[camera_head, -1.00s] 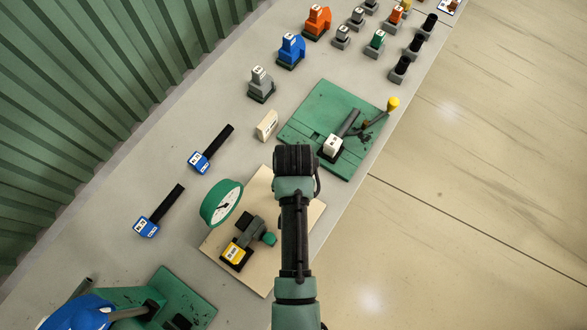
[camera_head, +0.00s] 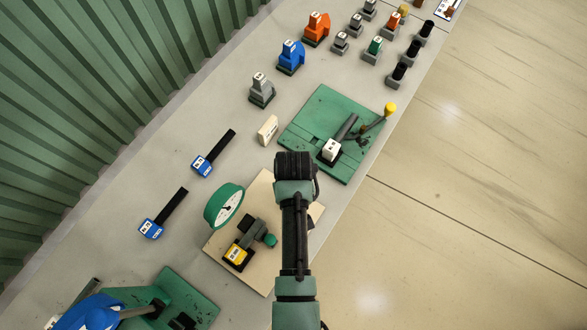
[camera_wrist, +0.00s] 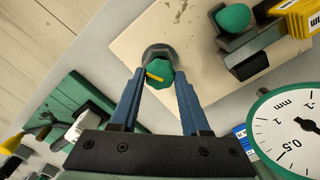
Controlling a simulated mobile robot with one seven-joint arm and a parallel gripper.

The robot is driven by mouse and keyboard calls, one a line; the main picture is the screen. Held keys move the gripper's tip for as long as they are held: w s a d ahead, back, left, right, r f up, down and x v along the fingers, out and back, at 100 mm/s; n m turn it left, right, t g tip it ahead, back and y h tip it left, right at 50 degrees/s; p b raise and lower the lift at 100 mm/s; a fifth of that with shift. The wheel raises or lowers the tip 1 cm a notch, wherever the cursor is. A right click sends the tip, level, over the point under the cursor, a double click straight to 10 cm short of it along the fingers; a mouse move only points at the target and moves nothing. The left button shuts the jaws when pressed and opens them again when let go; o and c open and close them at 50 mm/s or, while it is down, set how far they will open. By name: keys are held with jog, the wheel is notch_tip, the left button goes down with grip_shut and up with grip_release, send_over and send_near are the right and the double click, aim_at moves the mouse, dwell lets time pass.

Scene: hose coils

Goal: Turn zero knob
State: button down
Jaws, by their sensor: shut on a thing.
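The green zero knob (camera_wrist: 164,69), with a yellow mark, sits in a dark round base on the beige board in the wrist view. My gripper (camera_wrist: 160,76) is shut on it, one blue finger on each side. In the head view my arm hides the gripper and this knob. The dial gauge (camera_head: 224,206), white-faced with a green rim, stands on the board (camera_head: 264,184); its face also shows in the wrist view (camera_wrist: 290,125), marked mm.
A grey clamp with a second green knob (camera_head: 270,241) and a yellow-labelled block (camera_head: 237,254) are on the same board. A green plate (camera_head: 322,105) with a yellow-tipped lever (camera_head: 390,109) lies beyond. Two black-handled blue tools (camera_head: 151,230) lie left. Floor is open at right.

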jog(key=shift+w+r+n+p, duration=0.1)
jog(key=shift+n+p, duration=0.2)
jog(key=shift+n, duration=0.7)
jog(key=shift+c, duration=1.9)
grip_release()
notch_tip(320, 180, up, 13)
jog(key=b, duration=0.2)
